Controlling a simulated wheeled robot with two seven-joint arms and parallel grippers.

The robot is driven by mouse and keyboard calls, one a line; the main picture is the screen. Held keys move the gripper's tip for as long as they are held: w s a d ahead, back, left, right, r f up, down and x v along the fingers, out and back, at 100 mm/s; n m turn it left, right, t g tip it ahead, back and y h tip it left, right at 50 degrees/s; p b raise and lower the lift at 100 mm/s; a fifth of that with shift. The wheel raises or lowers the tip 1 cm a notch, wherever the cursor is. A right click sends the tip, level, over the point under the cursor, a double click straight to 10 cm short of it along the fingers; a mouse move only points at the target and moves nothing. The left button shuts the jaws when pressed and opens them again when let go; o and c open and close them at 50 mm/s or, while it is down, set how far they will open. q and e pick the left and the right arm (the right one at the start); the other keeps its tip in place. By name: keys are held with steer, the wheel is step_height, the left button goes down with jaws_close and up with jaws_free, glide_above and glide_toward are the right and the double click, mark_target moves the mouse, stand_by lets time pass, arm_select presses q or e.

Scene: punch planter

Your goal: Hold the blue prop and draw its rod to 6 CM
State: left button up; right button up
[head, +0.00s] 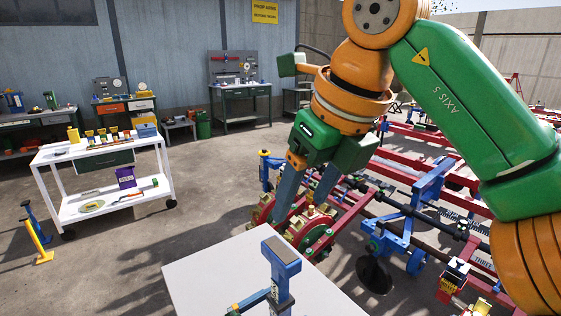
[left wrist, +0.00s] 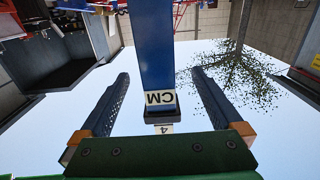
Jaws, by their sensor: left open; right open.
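The blue prop (head: 282,252) stands upright at the front of the white table in the head view, with a flat top and its lower part cut off. In the left wrist view, which is upside down, its blue body (left wrist: 153,45) carries a CM label. A pale piece of rod marked 4 (left wrist: 164,129) shows past the dark collar. My left gripper (left wrist: 160,76) is open, one finger on each side of the prop, with gaps visible. My right gripper (head: 302,210) is open, pointing down beyond the table, apart from the prop.
The white table top (head: 215,275) is clear around the prop. Red and blue farm machinery (head: 400,235) stands close behind my right gripper. A white cart (head: 100,165) with tools stands at the left. Workbenches line the back wall.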

arm_select(q)
steer(key=shift+p+v, duration=0.7)
steer(key=shift+v, duration=2.4)
steer(key=v, duration=1.2)
